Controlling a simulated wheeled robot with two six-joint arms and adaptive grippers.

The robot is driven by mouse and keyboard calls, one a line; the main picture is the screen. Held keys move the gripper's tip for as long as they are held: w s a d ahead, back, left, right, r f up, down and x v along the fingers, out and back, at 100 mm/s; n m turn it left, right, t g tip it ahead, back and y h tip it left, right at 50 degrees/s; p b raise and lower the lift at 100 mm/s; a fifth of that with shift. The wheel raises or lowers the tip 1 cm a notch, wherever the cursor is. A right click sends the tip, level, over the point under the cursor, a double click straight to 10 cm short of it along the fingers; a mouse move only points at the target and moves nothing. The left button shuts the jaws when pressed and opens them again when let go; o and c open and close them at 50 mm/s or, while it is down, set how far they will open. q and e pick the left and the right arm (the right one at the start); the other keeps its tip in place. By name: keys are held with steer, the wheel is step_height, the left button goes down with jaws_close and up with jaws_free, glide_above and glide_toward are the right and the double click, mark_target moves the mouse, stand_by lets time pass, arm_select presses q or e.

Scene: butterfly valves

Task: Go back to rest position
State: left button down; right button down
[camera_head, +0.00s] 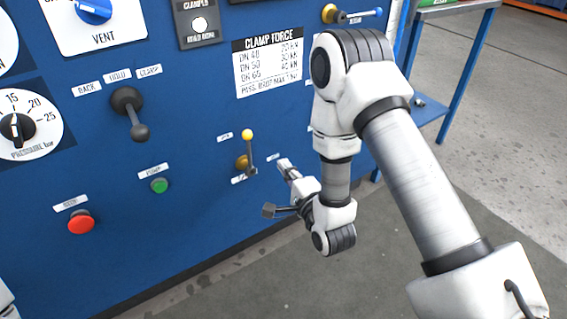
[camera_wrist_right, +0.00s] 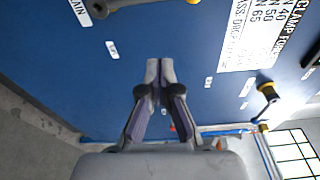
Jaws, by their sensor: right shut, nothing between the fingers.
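The gripper looks apart from that valve. In the right wrist view my right gripper (camera_wrist_right: 160,66) has its two fingers together, with nothing between them, and points at the bare blue panel. My right arm bends down from the upper middle. My left gripper is not in view.
The panel carries a black lever (camera_head: 130,112), a green button (camera_head: 159,186), a red button (camera_head: 81,221) and a pressure dial (camera_head: 22,125). A blue-legged table (camera_head: 468,65) stands right. Grey floor (camera_head: 500,170) is clear.

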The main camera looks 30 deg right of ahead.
steer(key=s+a+f+n+g+y, duration=0.1)
steer(key=s+f+n+g, duration=0.3)
steer(key=f, duration=0.5)
steer(key=s+a+f+n+g, duration=0.15)
steer(key=s+f+g, duration=0.25)
steer(key=s+f, duration=0.45)
steer(key=s+f+n+g, duration=0.5)
steer(key=s+n, duration=0.1)
steer(key=s, duration=0.2)
steer(key=s+f+n+g, duration=0.4)
steer(key=s+n+g, duration=0.1)
steer(key=s+n, duration=0.25)
step_height(320, 180, up, 34)
steer(key=s+p, duration=0.1)
steer(key=p, duration=3.3)
steer(key=shift+a, duration=0.45)
